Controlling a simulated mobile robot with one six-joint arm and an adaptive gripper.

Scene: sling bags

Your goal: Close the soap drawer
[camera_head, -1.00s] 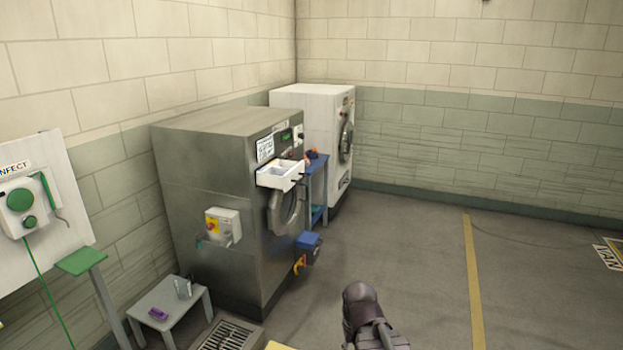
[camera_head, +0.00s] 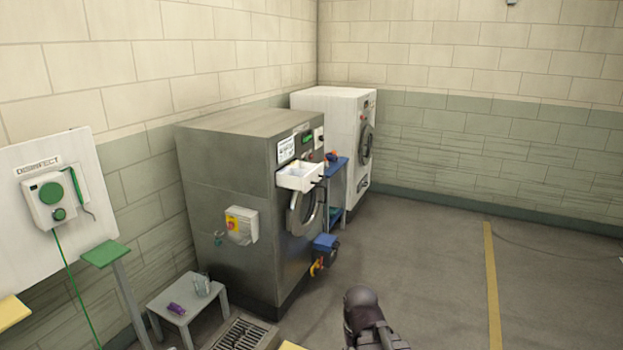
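The soap drawer (camera_head: 299,178) is a white open-topped tray. It sticks out of the upper front of a grey steel washing machine (camera_head: 232,200), above the round door (camera_head: 304,211). The drawer stands pulled out, with compartments visible inside. Part of my own arm shows as a dark rounded link at the bottom centre, well apart from the machine. My gripper is not in the view.
A white machine (camera_head: 341,130) stands behind, with a blue stand (camera_head: 336,185) between. A small grey table (camera_head: 186,303) holds a purple item and a clear jug. A floor grate (camera_head: 243,334) lies in front. The floor on the right (camera_head: 430,250) is clear.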

